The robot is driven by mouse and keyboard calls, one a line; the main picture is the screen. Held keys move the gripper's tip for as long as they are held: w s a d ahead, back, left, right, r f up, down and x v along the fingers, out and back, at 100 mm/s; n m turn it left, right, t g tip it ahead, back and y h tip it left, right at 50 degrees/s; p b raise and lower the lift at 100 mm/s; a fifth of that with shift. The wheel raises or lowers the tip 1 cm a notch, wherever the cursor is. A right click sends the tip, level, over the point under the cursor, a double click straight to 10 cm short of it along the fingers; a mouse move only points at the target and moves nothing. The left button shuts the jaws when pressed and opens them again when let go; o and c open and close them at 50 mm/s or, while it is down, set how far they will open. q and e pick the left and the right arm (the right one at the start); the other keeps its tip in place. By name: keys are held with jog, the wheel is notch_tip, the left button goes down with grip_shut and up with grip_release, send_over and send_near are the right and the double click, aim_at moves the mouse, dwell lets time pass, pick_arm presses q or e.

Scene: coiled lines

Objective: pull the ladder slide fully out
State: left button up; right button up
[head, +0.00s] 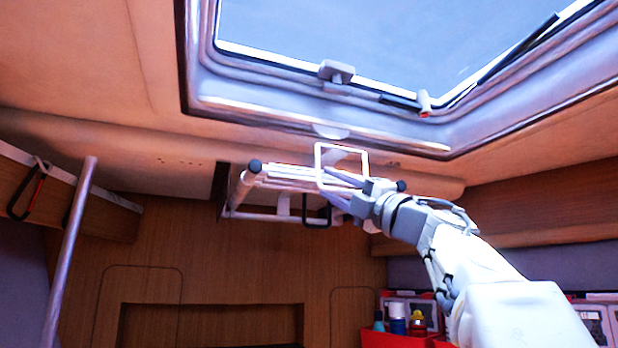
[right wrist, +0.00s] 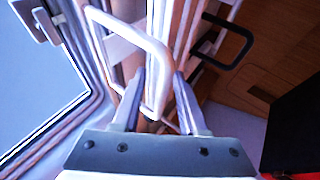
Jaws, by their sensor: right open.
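The ladder slide (head: 285,173) is a pale set of rails with dark end caps, tucked under the ceiling below the roof hatch. A white loop handle (head: 342,149) stands up at its near side, and a black loop handle (head: 318,222) hangs below. My right gripper (head: 337,188) is at the slide's right part, beside the white loop. In the right wrist view, my right gripper (right wrist: 158,76) is open, and part of the white loop (right wrist: 132,36) appears between its fingers. I cannot tell whether they touch. The black loop (right wrist: 240,45) is right of the fingers. My left gripper is out of view.
The roof hatch (head: 320,119) has a latch (head: 336,72) and a frame close above the slide. A metal pole (head: 70,250) stands at the left. Red bins (head: 395,340) with bottles sit at the lower right. The space below the slide looks clear.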

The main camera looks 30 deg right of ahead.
jog(key=shift+w+a+r, duration=0.1)
jog(key=shift+w+r, duration=0.05)
jog(key=shift+w, duration=0.15)
grip_shut()
